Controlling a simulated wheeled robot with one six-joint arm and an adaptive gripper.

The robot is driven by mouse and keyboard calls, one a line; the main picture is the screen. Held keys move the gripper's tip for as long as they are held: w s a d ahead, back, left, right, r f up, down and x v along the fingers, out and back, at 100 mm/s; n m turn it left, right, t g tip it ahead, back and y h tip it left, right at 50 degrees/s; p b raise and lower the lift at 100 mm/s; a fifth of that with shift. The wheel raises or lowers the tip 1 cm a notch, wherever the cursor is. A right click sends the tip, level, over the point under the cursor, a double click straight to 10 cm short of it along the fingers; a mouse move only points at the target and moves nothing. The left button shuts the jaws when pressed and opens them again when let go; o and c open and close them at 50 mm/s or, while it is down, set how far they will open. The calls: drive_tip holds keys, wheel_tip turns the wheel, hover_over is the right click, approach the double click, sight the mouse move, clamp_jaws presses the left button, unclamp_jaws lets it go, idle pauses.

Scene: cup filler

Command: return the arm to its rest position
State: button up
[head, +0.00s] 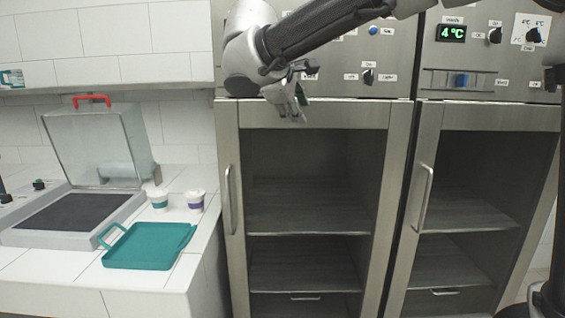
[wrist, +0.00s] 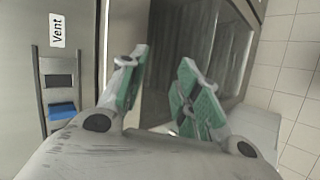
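My gripper (head: 290,103) hangs in the upper middle of the head view, in front of the top edge of the left cabinet and pointing down. In the wrist view my gripper (wrist: 160,90) shows its green-padded fingers spread apart with nothing between them. My arm reaches to it from the top right of the head view. No object is held.
Two glass-front cabinets stand side by side, the left cabinet (head: 228,140) nearest the counter, the right cabinet (head: 425,140) under a 4 °C display (head: 452,32). On the counter are a teal tray (head: 145,247), two cups (head: 158,198) (head: 195,200) and a machine with its lid raised (head: 95,135).

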drive_tip(key=s+d+f+m+g+y, duration=0.1)
drive_tip(key=s+d+f+g, duration=0.1)
drive_tip(key=s+d+f, duration=0.3)
drive_tip(key=s+d+f+m+g, duration=0.1)
drive_tip(key=d+f+m+g, duration=0.15)
drive_tip(key=d, duration=0.45)
drive_tip(key=s+d+f+m+y, duration=0.1)
drive_tip(key=s+d+f+m, duration=0.3)
drive_tip(key=s+d, duration=0.6)
drive_tip(key=s+d+f+m+y, duration=0.2)
drive_tip(key=s+d+f+m, duration=0.2)
drive_tip(key=s+d, duration=0.7)
drive_tip(key=m, duration=0.2)
drive_tip(key=shift+s+d+f+m+g, duration=0.15)
drive_tip(key=shift+s+d+m+g, duration=0.1)
drive_tip(key=shift+m+g, duration=0.1)
